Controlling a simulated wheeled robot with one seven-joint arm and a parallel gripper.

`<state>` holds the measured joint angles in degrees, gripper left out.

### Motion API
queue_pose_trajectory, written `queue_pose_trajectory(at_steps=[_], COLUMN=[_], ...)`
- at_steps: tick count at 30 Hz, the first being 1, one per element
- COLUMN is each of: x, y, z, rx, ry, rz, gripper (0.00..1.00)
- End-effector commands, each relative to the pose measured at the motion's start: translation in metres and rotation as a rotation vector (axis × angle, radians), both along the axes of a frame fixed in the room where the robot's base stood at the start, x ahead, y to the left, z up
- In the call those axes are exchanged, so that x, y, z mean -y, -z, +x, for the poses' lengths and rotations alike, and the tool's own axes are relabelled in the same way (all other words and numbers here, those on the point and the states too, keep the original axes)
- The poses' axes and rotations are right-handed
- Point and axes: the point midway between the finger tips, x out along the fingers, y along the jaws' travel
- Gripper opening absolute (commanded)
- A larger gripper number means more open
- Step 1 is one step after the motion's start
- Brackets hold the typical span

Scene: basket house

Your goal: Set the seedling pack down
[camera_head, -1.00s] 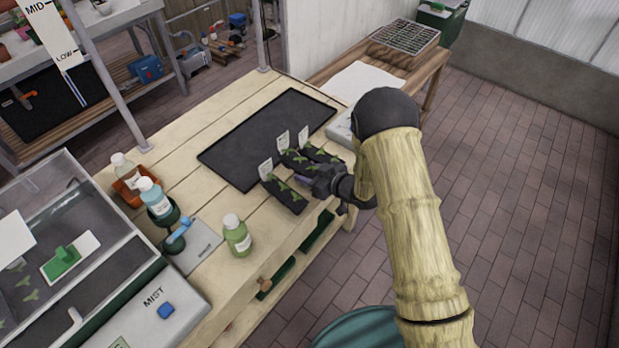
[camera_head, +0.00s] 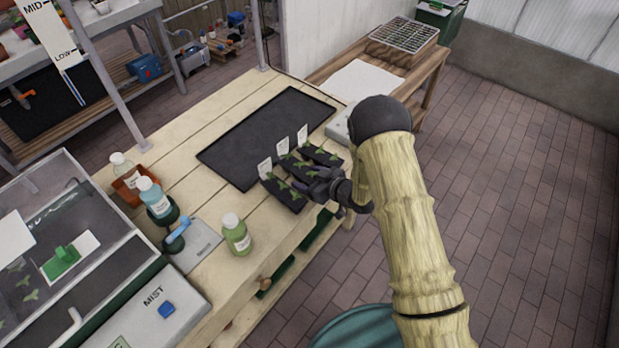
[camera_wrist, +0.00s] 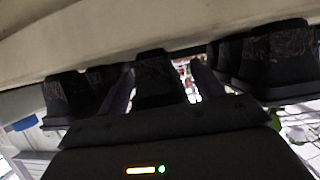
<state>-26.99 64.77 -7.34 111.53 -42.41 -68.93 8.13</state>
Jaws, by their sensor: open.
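Three black seedling packs with small green plants and white labels sit side by side at the near edge of the black mat (camera_head: 265,125) on the wooden bench. They are the left pack (camera_head: 284,196), the middle pack (camera_head: 293,163) and the right pack (camera_head: 321,155). My gripper (camera_head: 314,182) is low at the near end of the middle pack, its fingers partly hidden among the packs. In the wrist view, my open fingers (camera_wrist: 160,85) stand either side of a dark block (camera_wrist: 154,68), apparently the middle pack's end. Whether they touch it is unclear.
The far part of the mat is bare. The bench's front edge runs just below my gripper.

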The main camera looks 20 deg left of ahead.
Motion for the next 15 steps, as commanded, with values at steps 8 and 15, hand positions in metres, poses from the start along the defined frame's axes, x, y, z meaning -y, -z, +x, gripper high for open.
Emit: queue_pose_trajectory(at_steps=[8,15], x=[0.008,0.039], y=[-0.002,-0.016], z=[-0.003,-0.021], rx=[0.0,-0.001], ry=[0.002,0.004], rz=[0.0,0.002], gripper=[0.67,0.67])
